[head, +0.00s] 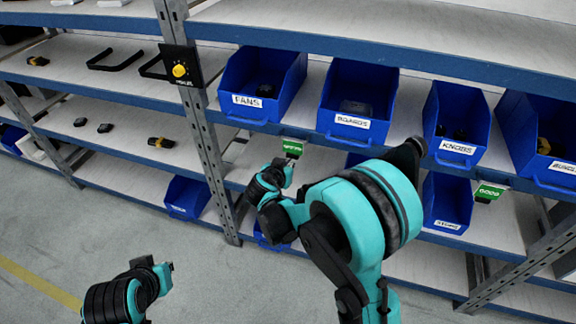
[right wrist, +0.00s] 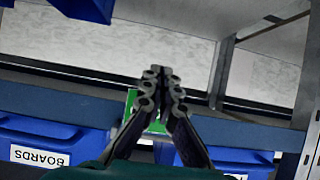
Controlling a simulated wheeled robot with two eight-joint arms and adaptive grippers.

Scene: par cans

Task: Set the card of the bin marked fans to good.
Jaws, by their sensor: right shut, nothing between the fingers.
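The blue bin marked FANS (head: 262,72) stands on the middle shelf, with a dark item inside. A green card (head: 292,147) hangs from the shelf edge, below and right of the FANS label; its lettering is too small to read surely. My right gripper (head: 285,174) is shut and empty just below this card in the head view. In the right wrist view my right gripper's fingers (right wrist: 164,75) are together, and the green card (right wrist: 133,104) is partly hidden behind them. Whether they touch it I cannot tell. My left gripper (head: 166,276) is low at left, away from the shelves.
Bins marked BOARDS (head: 358,90) and KNOBS (head: 456,112) stand to the right on the same shelf. Another green card (head: 488,192) reads GOOD. A metal post (head: 205,130) with a yellow-knobbed box (head: 180,70) stands left of the FANS bin. Floor is open at lower left.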

